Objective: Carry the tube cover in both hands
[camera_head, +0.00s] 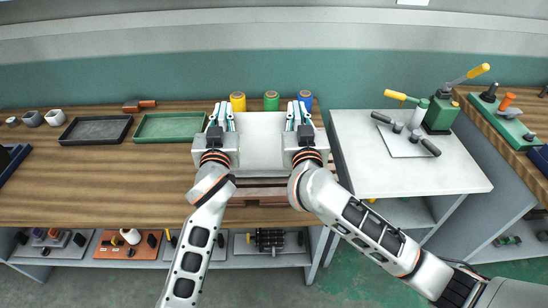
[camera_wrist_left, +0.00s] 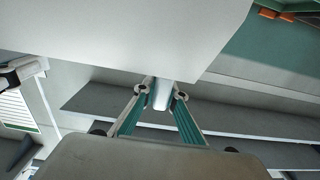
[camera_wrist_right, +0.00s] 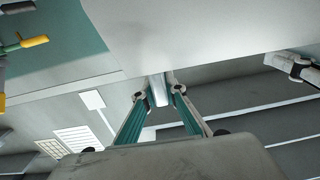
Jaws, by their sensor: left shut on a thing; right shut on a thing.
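The tube cover (camera_head: 262,140) is a large light grey, box-like piece between my two arms, above the wooden bench near its back in the head view. My left gripper (camera_head: 222,114) is shut on its left side and my right gripper (camera_head: 298,113) on its right side. In the left wrist view, the cover (camera_wrist_left: 120,35) fills the top, and a pale tab of it sits between the fingertips (camera_wrist_left: 161,93). The right wrist view shows the same, with the cover (camera_wrist_right: 200,35) above and a tab between the fingertips (camera_wrist_right: 159,92). The cover's underside is hidden in the head view.
Yellow (camera_head: 238,101), green (camera_head: 271,100) and blue (camera_head: 305,98) rolls stand behind the cover. A green tray (camera_head: 168,138) and a dark tray (camera_head: 95,140) lie to the left. A white table (camera_head: 420,178) with a green lever press (camera_head: 440,112) stands right. The bench's front left (camera_head: 100,190) is clear.

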